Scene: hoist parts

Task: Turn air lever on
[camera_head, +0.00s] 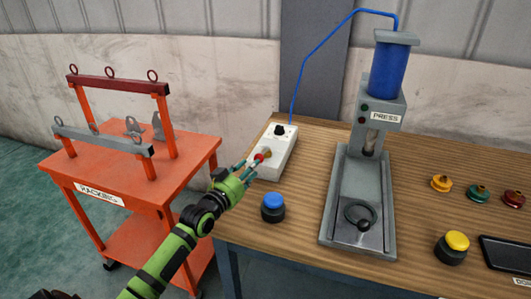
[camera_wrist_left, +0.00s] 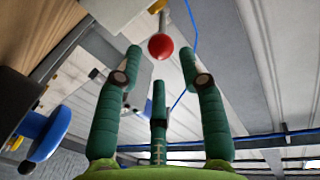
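The air lever (camera_head: 265,154) is a short lever with a red ball end and a brass-coloured base, on the front of a white box (camera_head: 281,141) at the table's left edge. The red ball also shows in the left wrist view (camera_wrist_left: 160,47). My left gripper (camera_head: 250,169) reaches in from the lower left, its fingertips close to the red ball. In the left wrist view its three green fingers (camera_wrist_left: 160,62) are spread, with the ball at or just beyond the tips; contact cannot be told. No object is held. My right gripper is out of view.
A grey press (camera_head: 368,190) with a blue cylinder stands right of the box, joined by a blue hose (camera_head: 302,70). A blue button (camera_head: 273,206) sits in front of the box. A yellow button (camera_head: 456,243) is at right. An orange rack cart (camera_head: 130,165) stands left.

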